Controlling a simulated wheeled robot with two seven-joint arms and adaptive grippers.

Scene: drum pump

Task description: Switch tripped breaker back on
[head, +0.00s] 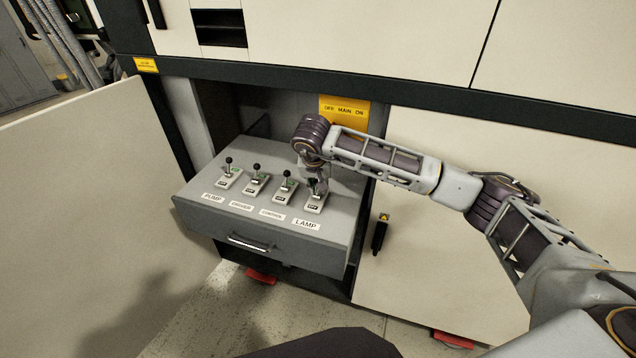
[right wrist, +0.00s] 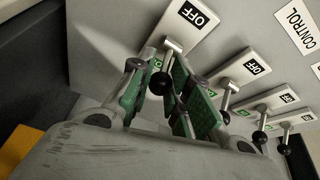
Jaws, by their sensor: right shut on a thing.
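A grey pull-out panel (head: 190,203) carries a row of breakers with black-knobbed levers. The pump breaker (head: 222,183) is at the left, and the lamp breaker (head: 314,207) is at the right end. Each breaker plate that shows clearly has an OFF mark at its front. My right gripper (head: 316,186) is down over the lamp breaker and hides most of its lever. In the right wrist view the green-padded fingers (right wrist: 160,95) are around the lamp lever (right wrist: 161,82), shut on it at the knob. Its exact tilt is hard to tell. My left gripper is not in view.
The other levers (head: 256,168) stand close by to the left. A yellow OFF MAIN ON label (head: 345,112) is on the cabinet behind. An open door (head: 90,220) stands at the left, and a cabinet panel (head: 430,260) is at the right.

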